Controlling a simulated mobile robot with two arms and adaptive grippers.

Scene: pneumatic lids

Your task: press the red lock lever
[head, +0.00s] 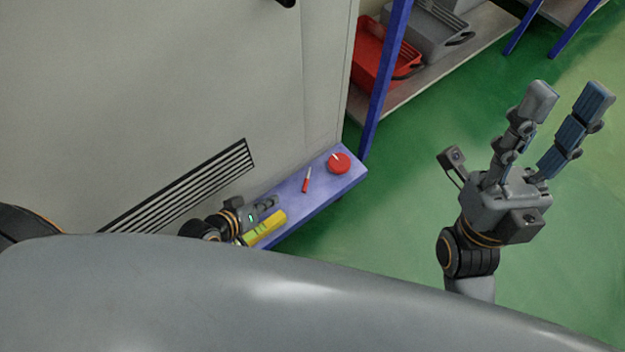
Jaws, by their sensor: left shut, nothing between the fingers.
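The red lever (307,181) is a thin red stick with a pale end, on the blue ledge (322,184) at the foot of the light cabinet. A round red knob or button (339,163), also with a small pale mark, sits to its right near the ledge's end. My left gripper (272,202) is small in view, left of the lever and apart from it in the picture. Its fingers look together, with nothing between them. My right gripper (568,98) is open and empty over the green floor, far right of the ledge.
A yellow block-like thing (267,228) lies beside my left gripper along the ledge. The cabinet wall (200,90) has a striped vent (190,188). A blue post (383,85) and a shelf with red (375,55) and grey bins (430,35) stand behind. The green floor right is clear.

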